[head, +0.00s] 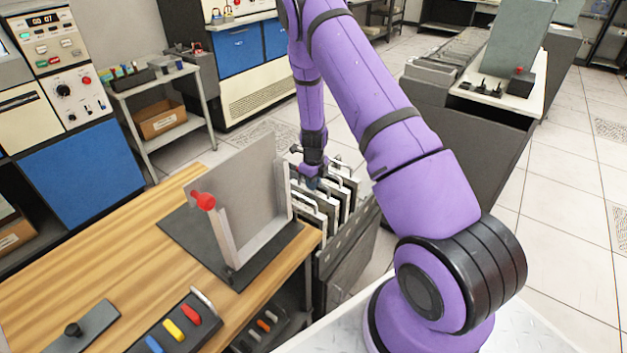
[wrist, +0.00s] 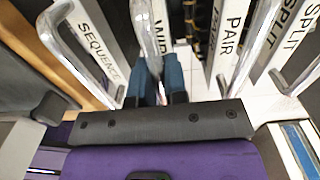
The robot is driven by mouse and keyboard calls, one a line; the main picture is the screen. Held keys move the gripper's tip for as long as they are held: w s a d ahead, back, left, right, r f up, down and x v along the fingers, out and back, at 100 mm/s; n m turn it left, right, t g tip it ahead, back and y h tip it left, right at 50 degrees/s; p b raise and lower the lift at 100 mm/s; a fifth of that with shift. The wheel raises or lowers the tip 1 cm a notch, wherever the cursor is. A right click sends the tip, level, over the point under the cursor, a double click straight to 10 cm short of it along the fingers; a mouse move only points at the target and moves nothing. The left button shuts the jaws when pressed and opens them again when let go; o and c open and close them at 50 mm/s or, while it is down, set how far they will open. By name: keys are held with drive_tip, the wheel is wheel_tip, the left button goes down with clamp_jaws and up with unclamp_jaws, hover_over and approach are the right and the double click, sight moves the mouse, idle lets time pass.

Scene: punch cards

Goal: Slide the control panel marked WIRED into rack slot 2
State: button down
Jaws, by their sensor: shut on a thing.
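The panel marked WIRED (wrist: 161,22) stands upright in a row of panels, its label partly hidden by its metal handle. In the wrist view, my gripper (wrist: 160,76) has its blue fingers closed at the near end of that handle. In the head view, my gripper (head: 312,177) is down at the row of upright panels, and its fingertips are hard to make out. I cannot identify rack slot 2.
The dark rack (head: 345,243) holding the panels stands beside the wooden table (head: 110,250). A grey upright plate (head: 250,190) with a red knob (head: 203,201) stands on the table, close left of my gripper. Two panels marked SPLIT are farther right in the wrist view.

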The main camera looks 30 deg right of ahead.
drive_tip(key=shift+f, duration=0.1)
drive_tip(key=c, duration=1.1)
unclamp_jaws()
drive_tip(key=shift+c, duration=0.2)
drive_tip(key=shift+o, duration=0.3)
drive_tip(key=shift+s, duration=0.1)
wheel_tip(320, 180, up, 11)
drive_tip(key=shift+d+f, duration=0.1)
